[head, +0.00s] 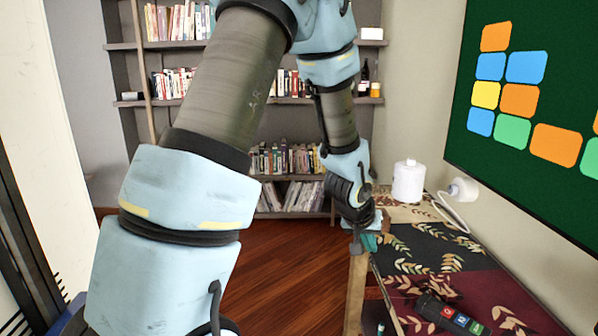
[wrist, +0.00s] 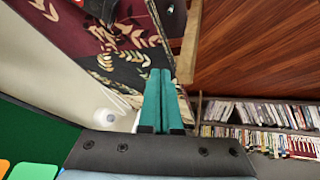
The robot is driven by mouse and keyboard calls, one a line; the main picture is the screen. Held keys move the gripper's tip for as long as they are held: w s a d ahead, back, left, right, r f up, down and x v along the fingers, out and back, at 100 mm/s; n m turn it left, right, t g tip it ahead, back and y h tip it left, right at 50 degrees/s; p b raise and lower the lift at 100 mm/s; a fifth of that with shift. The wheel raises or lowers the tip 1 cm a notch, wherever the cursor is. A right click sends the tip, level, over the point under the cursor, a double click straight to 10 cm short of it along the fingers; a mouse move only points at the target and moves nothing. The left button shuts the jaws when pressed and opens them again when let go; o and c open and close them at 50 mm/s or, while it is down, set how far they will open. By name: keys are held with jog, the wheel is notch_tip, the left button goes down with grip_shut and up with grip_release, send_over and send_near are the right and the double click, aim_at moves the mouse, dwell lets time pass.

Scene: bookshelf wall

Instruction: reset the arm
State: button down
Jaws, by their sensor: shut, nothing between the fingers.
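My gripper (head: 368,242) hangs at the end of my arm, by the near-left edge of the cloth-covered table in the head view. In the wrist view its two teal fingers (wrist: 161,100) lie side by side, shut, with nothing between them. The fingertips point towards the table's edge; I cannot tell how far above or beside it they are. My arm is bent and fills much of the middle of the head view.
The table (head: 415,240) carries a white canister (head: 408,181) and a dark microphone-like object (head: 450,314). A bookshelf (head: 290,130) stands at the back. A green board (head: 530,110) hangs on the right wall. Wooden floor (head: 280,270) lies clear left of the table.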

jog(key=a+r+n+y, duration=0.2)
jog(key=a+r+y, duration=0.15)
jog(key=a, duration=1.55)
jog(key=s+a+r+n+g, duration=0.2)
jog(key=s+a+r, duration=0.1)
jog(key=s+a, duration=0.4)
jog(key=a+y, duration=0.1)
jog(key=a, duration=0.1)
jog(key=shift+s+a+g, duration=0.3)
jog(key=shift+s+a, duration=0.1)
